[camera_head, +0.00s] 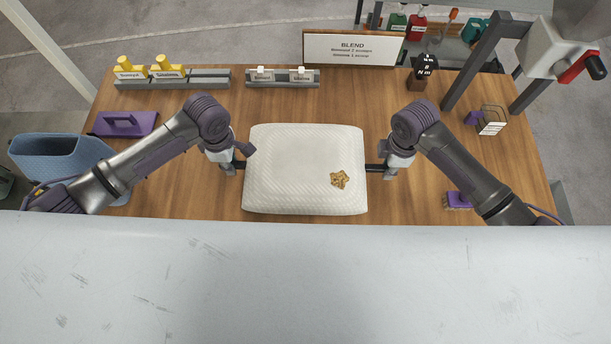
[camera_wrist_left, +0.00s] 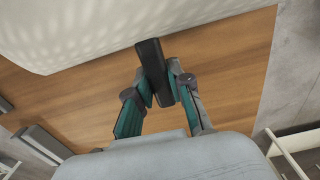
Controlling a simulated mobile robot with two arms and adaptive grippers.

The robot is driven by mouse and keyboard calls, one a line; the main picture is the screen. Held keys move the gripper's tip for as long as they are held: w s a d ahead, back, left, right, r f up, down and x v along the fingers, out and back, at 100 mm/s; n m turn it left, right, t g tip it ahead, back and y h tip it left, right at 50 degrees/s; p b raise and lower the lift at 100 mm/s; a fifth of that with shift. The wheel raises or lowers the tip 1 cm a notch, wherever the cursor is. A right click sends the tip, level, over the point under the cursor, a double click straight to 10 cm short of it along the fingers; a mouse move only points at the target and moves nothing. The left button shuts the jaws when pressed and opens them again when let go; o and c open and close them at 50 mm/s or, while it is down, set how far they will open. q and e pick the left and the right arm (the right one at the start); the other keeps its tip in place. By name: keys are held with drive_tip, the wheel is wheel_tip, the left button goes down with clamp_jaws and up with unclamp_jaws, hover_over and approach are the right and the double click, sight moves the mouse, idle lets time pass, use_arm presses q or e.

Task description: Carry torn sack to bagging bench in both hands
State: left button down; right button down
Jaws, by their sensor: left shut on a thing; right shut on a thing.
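The torn sack (camera_head: 290,165) is a white, quilted, pillow-like bag. It lies flat and level between my grippers, over the wooden bench (camera_head: 210,200). A ragged golden-brown patch (camera_head: 340,179) shows on its top, right of the middle. My left gripper (camera_head: 241,160) is at the sack's left edge. In the left wrist view its teal-lined fingers (camera_wrist_left: 158,90) close on a dark bar (camera_wrist_left: 152,62) that reaches to the white sack (camera_wrist_left: 80,30). My right gripper (camera_head: 377,168) is shut on a similar dark bar at the sack's right edge. I cannot tell whether the sack touches the bench.
Labelled racks (camera_head: 195,80) and a BLEND sign (camera_head: 352,48) line the back. A purple tool (camera_head: 125,123) and blue bin (camera_head: 62,158) are at left. A dark block (camera_head: 424,72), small scoop (camera_head: 490,120), purple brush (camera_head: 459,200) and grey frame (camera_head: 480,62) are at right.

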use_arm(q)
drive_tip(key=c, duration=1.5)
unclamp_jaws()
drive_tip(key=shift+f, duration=0.35)
use_arm(e)
drive_tip(key=c, duration=1.5)
unclamp_jaws()
drive_tip(key=shift+f, duration=0.4)
use_arm(q)
drive_tip(key=o, duration=0.4)
drive_tip(key=shift+s+r, duration=0.15)
drive_tip(key=shift+r, duration=0.1)
use_arm(e)
drive_tip(key=o, duration=0.4)
drive_tip(key=shift+s+r, duration=0.15)
drive_tip(key=shift+r, duration=0.1)
use_arm(q)
drive_tip(key=shift+o, duration=0.2)
use_arm(e)
drive_tip(key=shift+o, duration=0.2)
use_arm(q)
drive_tip(key=shift+r, duration=0.1)
wheel_tip(320, 180, up, 12)
use_arm(e)
wheel_tip(320, 180, up, 12)
